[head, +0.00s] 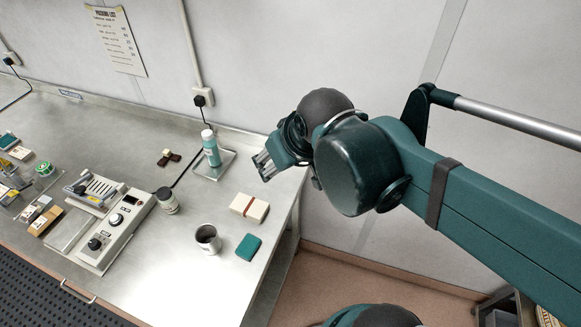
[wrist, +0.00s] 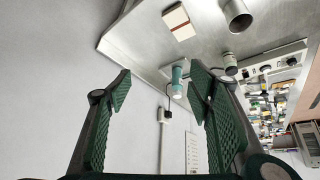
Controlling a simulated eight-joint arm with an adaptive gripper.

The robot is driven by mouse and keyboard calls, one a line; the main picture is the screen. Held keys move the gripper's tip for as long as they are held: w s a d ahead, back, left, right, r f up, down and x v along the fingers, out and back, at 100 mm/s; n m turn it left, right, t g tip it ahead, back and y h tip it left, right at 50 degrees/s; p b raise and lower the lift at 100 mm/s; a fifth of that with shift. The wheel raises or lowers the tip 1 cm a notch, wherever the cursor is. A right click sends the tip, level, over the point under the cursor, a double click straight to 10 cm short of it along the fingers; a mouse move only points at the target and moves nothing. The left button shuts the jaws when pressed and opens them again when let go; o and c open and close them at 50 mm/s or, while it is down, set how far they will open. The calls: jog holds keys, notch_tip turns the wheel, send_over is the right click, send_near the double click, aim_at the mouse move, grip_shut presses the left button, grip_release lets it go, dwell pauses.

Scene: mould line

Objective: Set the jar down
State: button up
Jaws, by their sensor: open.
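A small jar (head: 167,201) with a pale label stands upright on the steel bench, beside the grey control unit. It also shows in the wrist view (wrist: 230,65). My gripper (head: 264,166) is open and empty, raised near the bench's right end and well apart from the jar. In the wrist view, the gripper's green ribbed fingers (wrist: 163,90) stand wide apart with nothing between them at their tips.
A teal bottle (head: 211,150) stands on a small plate, left of my gripper. A grey open cup (head: 208,238), a cream block (head: 249,207) and a green pad (head: 248,247) are towards the front. The control unit (head: 115,230) lies left. A wall rises behind.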

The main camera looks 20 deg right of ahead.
jog(key=shift+s+d+f+m+t, duration=0.2)
jog(key=shift+s+d+m, duration=0.2)
jog(key=shift+s, duration=0.25)
jog(key=shift+s+d+f+m+t, duration=0.15)
jog(key=shift+s+d+m, duration=0.2)
jog(key=shift+s, duration=0.25)
jog(key=shift+f, duration=0.15)
notch_tip(320, 180, down, 11)
jog(key=b, duration=1.1)
jog(key=shift+r, duration=0.2)
